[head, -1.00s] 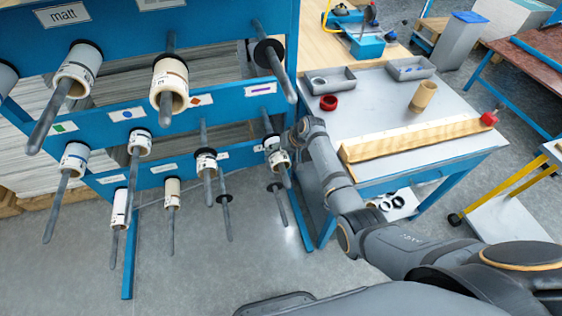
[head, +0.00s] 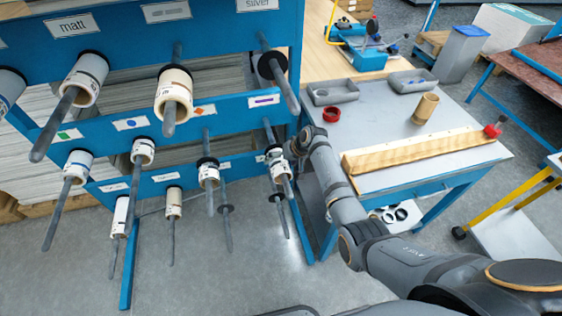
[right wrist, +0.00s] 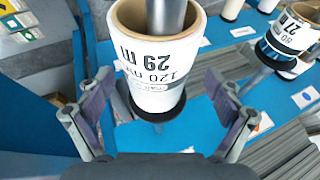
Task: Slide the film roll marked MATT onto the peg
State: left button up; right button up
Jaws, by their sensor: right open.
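My right gripper (head: 280,158) is at the rightmost peg of the rack's second row. In the right wrist view its fingers (right wrist: 158,80) are spread open on either side of a white-wrapped film roll (right wrist: 150,75), apart from it. In the head view this roll (head: 274,154) is partly hidden by the gripper. The label "matt" (head: 74,24) is above the top-row peg (head: 54,124), which carries a roll (head: 87,78). My left gripper is out of view.
The top-right peg (head: 279,80) under the "silver" label has only a black disc. Other pegs carry several rolls close by, including one in the right wrist view (right wrist: 290,35). A table (head: 385,118) with trays, a red ring (head: 332,114) and a cardboard tube (head: 425,108) stands right.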

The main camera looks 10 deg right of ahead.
jog(key=v, duration=1.2)
jog(key=shift+s+f, duration=0.1)
